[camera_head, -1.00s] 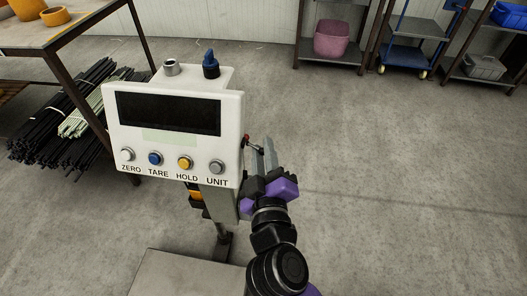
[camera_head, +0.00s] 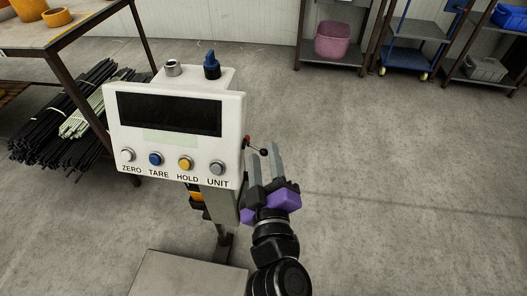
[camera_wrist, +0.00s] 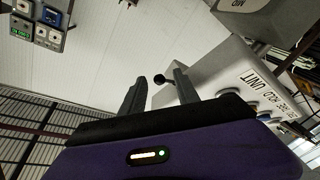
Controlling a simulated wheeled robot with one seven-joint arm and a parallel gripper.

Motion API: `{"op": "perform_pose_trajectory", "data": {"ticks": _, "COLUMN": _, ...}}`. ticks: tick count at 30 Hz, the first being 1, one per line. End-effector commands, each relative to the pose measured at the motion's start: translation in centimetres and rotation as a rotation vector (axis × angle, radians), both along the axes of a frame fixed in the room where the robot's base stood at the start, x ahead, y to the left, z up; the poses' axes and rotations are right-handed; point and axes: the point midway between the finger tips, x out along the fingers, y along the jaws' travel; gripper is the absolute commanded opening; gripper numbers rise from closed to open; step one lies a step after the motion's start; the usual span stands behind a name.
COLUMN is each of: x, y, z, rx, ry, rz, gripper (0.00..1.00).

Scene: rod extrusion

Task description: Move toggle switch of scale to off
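The scale's white display head (camera_head: 175,128) stands on a post, with a dark blank screen and the ZERO, TARE, HOLD and UNIT buttons. My gripper (camera_head: 265,158) is just right of the head, fingers pointing up and apart. In the wrist view the toggle's black ball (camera_wrist: 159,78) shows between and beyond the two open fingers (camera_wrist: 157,84). I cannot tell whether they touch it.
The scale's platform (camera_head: 188,275) is below the head. A table (camera_head: 72,32) with bundled dark rods (camera_head: 60,125) beneath is at the left. Shelves with a pink bin (camera_head: 333,40) stand at the back right. The floor to the right is clear.

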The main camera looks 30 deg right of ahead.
Motion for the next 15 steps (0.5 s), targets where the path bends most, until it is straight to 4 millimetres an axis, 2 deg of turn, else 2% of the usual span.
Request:
{"op": "perform_pose_trajectory", "data": {"ticks": 7, "x": -3.8, "y": 1.6, "z": -0.2, "rx": 0.001, "ry": 0.001, "rz": 0.003, "gripper": 0.38}}
{"op": "perform_pose_trajectory", "data": {"ticks": 15, "x": -5.4, "y": 2.1, "z": 0.0, "rx": 0.0, "ry": -0.002, "rz": 0.0, "gripper": 0.38}}
